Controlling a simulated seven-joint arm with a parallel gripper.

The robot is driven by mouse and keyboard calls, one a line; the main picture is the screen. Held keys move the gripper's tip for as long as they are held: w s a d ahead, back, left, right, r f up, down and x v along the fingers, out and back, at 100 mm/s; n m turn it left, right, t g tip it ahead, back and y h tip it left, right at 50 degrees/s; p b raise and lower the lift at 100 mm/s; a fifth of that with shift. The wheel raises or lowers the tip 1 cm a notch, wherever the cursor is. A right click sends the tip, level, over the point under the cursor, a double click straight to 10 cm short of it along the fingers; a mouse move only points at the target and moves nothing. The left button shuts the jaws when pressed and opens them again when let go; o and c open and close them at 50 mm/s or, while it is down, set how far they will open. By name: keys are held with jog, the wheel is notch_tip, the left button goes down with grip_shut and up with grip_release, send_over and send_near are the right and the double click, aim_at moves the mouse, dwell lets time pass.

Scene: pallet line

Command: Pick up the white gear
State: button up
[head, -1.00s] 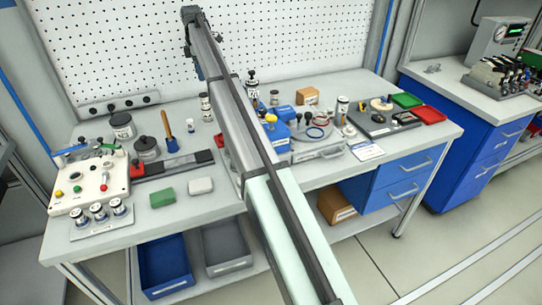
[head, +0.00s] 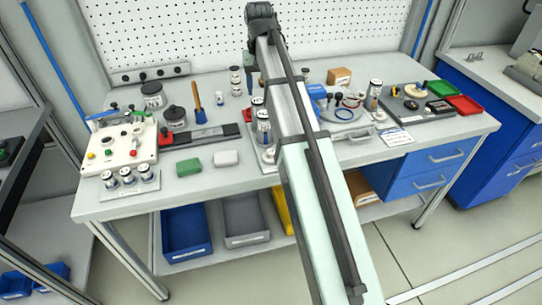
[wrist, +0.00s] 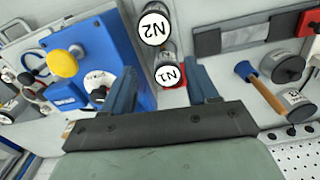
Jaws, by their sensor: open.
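I cannot pick out the white gear for certain. A pale round disc with a dark centre (head: 414,91) lies on a dark tray at the table's right in the head view and may be it. My gripper (wrist: 162,70) is open in the wrist view, its two blue-grey fingers apart with nothing held. Beyond and between the fingertips stand canisters with white tops marked N1 (wrist: 169,74) and N2 (wrist: 154,29). In the head view my arm hides part of the table's middle.
A blue box with a yellow button (wrist: 62,64) is left of the fingers in the wrist view. A wooden-handled tool (wrist: 262,90) and dark-lidded jars are at right. In the head view, green (head: 440,87) and red (head: 464,105) trays sit at the right. The front tabletop is partly clear.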

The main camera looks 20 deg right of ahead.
jog(key=s+f+m, duration=0.2)
jog(key=s+m, duration=0.5)
jog(key=s, duration=0.5)
send_over(271, 151)
jog(key=f, duration=0.8)
jog(key=shift+s+d+f, duration=0.2)
jog(key=shift+s+d, duration=0.05)
jog(key=shift+s, duration=0.1)
jog(key=shift+f, duration=0.15)
jog(key=shift+f, duration=0.15)
jog(key=shift+w+a+f, duration=0.15)
jog(key=shift+f, duration=1.1)
jog(key=shift+w+a+f, duration=0.15)
jog(key=shift+f, duration=1.05)
jog(key=shift+c, duration=0.3)
grip_shut()
